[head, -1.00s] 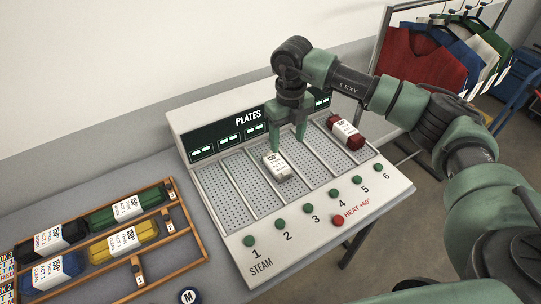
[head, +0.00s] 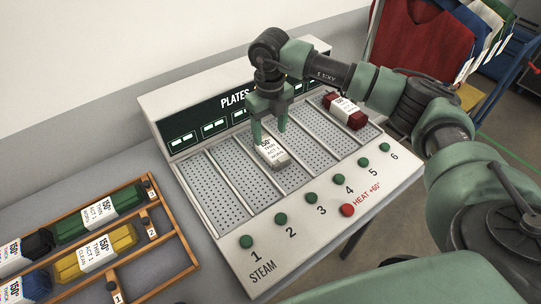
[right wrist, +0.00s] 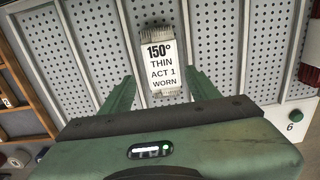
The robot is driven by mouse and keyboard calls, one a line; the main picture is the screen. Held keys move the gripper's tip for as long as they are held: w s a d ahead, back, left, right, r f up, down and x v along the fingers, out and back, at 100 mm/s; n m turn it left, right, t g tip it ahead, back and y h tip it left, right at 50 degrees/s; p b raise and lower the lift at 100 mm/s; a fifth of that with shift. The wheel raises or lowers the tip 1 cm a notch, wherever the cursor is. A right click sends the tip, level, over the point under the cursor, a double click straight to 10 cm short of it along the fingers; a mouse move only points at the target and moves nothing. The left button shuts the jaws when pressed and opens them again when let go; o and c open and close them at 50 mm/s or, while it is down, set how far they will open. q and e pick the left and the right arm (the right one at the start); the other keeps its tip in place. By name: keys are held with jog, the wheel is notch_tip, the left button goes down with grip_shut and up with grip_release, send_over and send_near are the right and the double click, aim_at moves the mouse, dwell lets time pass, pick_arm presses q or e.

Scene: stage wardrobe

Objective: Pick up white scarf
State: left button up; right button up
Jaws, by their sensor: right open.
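The white scarf (head: 271,154) is a small folded roll on the third perforated plate, with a white label reading 150°, THIN, ACT 1, WORN. In the right wrist view the scarf (right wrist: 160,38) lies between and ahead of the two green fingers (right wrist: 160,92), with a gap on each side. Whether the fingertips are level with the scarf I cannot tell. My left gripper is not in view.
The scarf lies on the steam panel (head: 213,253), with raised dividers between plates and green buttons along its front. A dark red roll (head: 346,111) lies on a plate further right. A wooden rack (head: 186,270) of labelled rolls stands at left. Garments (head: 420,42) hang at back right.

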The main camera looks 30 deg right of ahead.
aim_at(272, 150)
jog(key=f+p, duration=0.1)
jog(key=f, duration=0.1)
jog(key=f+p, duration=0.1)
jog(key=f, duration=0.3)
jog(key=shift+s+d+f+p, duration=0.2)
jog(key=shift+s+p, duration=0.1)
jog(key=shift+p, duration=0.1)
jog(key=shift+f, duration=0.35)
jog(key=shift+c, duration=0.3)
jog(key=c, duration=1.1)
